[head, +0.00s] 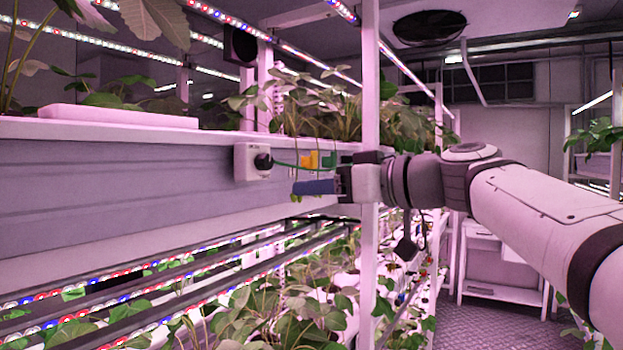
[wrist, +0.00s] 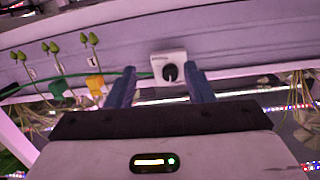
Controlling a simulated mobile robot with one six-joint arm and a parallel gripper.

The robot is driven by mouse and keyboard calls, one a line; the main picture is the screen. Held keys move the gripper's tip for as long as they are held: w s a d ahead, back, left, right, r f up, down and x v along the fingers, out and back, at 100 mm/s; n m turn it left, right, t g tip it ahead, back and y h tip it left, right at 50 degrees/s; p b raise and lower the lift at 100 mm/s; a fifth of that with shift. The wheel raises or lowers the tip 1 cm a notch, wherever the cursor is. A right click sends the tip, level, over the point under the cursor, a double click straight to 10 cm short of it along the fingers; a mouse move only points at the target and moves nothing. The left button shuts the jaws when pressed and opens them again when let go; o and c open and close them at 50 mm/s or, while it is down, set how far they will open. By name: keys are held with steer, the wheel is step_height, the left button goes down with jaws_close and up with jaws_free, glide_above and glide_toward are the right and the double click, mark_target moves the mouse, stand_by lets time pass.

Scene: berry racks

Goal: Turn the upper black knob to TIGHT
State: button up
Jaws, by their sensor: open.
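The black knob (head: 263,162) sits on the front of a white box (head: 243,161) fixed to the side of the pale rack gutter. In the wrist view the knob (wrist: 170,73) shows between my two blue fingers, nearer the right one, on its white plate (wrist: 164,60). Marks on the plate are too small to read, so I cannot tell the knob's setting. My gripper (wrist: 163,74) is open and empty. In the head view my gripper (head: 298,187) is to the right of the knob and slightly lower, apparently apart from it. Only one knob is clearly visible.
A green line (wrist: 75,75) runs along the gutter beside the box. A yellow clip (wrist: 95,84) and a green clip (wrist: 57,88) hang near it. A white rack post (head: 370,90) stands by my wrist. Plants and lit strips fill the shelf below.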

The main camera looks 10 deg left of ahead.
mark_target(270, 163)
steer(key=shift+n+y, duration=0.7)
steer(key=w+a+r+p, duration=0.1)
steer(key=a, duration=0.1)
steer(key=w+a+r+p, duration=0.1)
steer(key=a, duration=0.2)
steer(key=w+a+r+p, duration=0.1)
steer(key=a, duration=0.2)
steer(key=shift+r, duration=0.35)
steer(key=shift+s, duration=0.1)
steer(key=c, duration=1)
